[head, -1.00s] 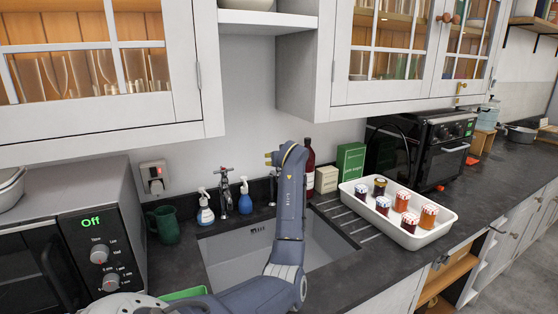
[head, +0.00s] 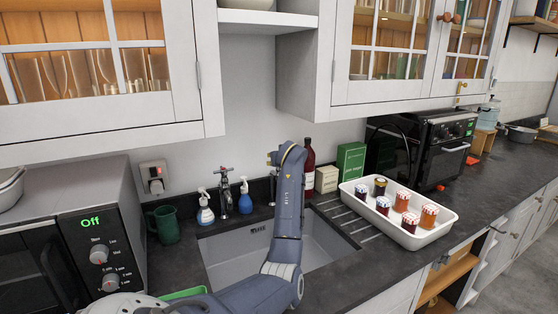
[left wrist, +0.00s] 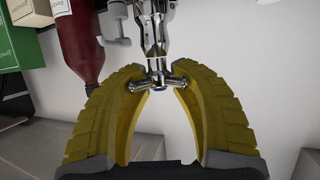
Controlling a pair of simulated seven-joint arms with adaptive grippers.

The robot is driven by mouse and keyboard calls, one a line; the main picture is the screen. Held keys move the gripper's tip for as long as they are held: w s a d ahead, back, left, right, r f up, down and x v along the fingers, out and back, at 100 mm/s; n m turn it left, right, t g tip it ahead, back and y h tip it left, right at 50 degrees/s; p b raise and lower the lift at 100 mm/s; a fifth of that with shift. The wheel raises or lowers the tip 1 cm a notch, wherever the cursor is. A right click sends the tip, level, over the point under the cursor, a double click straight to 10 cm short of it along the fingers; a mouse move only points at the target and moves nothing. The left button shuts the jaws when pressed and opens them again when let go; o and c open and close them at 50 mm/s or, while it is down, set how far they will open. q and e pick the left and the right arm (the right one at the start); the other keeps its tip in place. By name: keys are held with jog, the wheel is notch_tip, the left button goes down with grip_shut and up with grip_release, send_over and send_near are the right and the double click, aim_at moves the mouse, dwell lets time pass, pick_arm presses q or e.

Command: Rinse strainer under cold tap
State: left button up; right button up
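The tap with a blue-dotted cross handle (left wrist: 158,86) shows in the left wrist view between the yellow fingertips of my left gripper (left wrist: 157,76). The fingertips are close beside the handle's arms; whether they press on it is unclear. In the head view my left arm hides the gripper and most of this tap at the sink's back edge. Another chrome tap (head: 225,190) stands to its left. The sink (head: 232,256) looks empty where visible; my arm covers its middle. I cannot make out a strainer. My right gripper is not in view.
Soap bottles (head: 205,208) and a green mug (head: 165,224) stand left of the sink. A dark red bottle (head: 309,165), boxes (head: 350,160) and a white tray (head: 440,232) of jars are right. A green edge (head: 184,293) shows at the front. Wall cabinets hang above.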

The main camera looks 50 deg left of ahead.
pick_arm(q)
grip_shut()
jog(key=shift+f, duration=0.1)
jog(key=shift+m+t+h, duration=0.4)
jog(key=shift+m+t, duration=0.2)
jog(key=shift+m, duration=0.1)
jog(key=m+t+h, duration=0.3)
jog(key=m, duration=0.1)
jog(key=shift+h, duration=0.4)
jog(key=shift+d+m+t+h, duration=0.1)
jog(key=shift+m+t+h, duration=0.4)
jog(key=shift+m, duration=0.1)
